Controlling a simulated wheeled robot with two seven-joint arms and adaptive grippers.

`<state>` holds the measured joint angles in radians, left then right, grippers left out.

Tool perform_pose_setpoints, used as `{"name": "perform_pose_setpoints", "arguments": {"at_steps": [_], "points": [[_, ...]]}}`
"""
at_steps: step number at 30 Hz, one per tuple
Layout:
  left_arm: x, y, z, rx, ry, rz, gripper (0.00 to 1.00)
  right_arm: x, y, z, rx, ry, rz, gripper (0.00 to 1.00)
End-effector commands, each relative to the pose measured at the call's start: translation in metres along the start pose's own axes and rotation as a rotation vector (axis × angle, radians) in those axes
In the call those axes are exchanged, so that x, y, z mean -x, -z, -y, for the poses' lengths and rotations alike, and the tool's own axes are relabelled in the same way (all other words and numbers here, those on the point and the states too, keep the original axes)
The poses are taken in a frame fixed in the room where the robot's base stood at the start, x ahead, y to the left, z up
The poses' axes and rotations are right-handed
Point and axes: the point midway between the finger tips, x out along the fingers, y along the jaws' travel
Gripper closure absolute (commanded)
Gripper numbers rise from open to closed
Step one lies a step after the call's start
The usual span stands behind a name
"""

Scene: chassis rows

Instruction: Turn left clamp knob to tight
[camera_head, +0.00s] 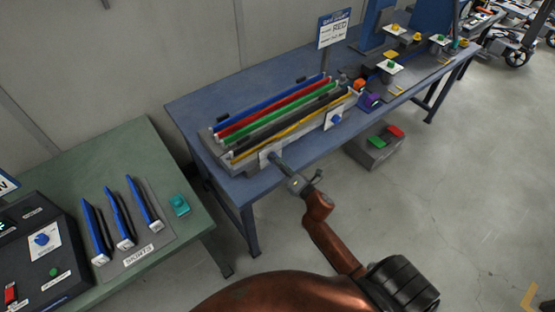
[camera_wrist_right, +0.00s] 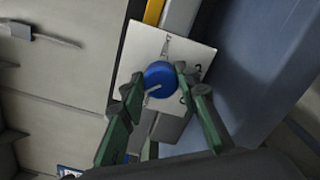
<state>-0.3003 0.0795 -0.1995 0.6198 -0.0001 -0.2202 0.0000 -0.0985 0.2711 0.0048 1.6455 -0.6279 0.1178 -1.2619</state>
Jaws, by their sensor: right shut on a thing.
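The left clamp knob (camera_wrist_right: 160,76) is a round blue knob with a pale pointer line, on a white plate (camera_wrist_right: 195,55) with dark markings. My right gripper (camera_wrist_right: 157,82) is shut on it, with one green-grey finger on each side. In the head view my right gripper (camera_head: 276,161) reaches the left front end of the rack and hides the knob; part of its white plate (camera_head: 264,157) shows. The right clamp knob (camera_head: 337,119), also blue on a white plate, is free further right. My left gripper is not in view.
The grey rack (camera_head: 215,152) with blue, red, green and yellow bars lies on a blue table (camera_head: 190,103). A sign (camera_head: 334,28) reading RED stands behind it. A green table (camera_head: 150,150) with blue-handled parts is at the left. A grey bin (camera_head: 372,155) is on the floor.

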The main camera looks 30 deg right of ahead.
Motion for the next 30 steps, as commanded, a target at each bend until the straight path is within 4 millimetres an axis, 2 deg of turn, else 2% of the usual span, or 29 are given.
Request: {"name": "perform_pose_setpoints", "arguments": {"at_steps": [30], "points": [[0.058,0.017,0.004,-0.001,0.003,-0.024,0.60,0.000,0.000,0.001,-0.967,0.001,0.001,0.95]]}}
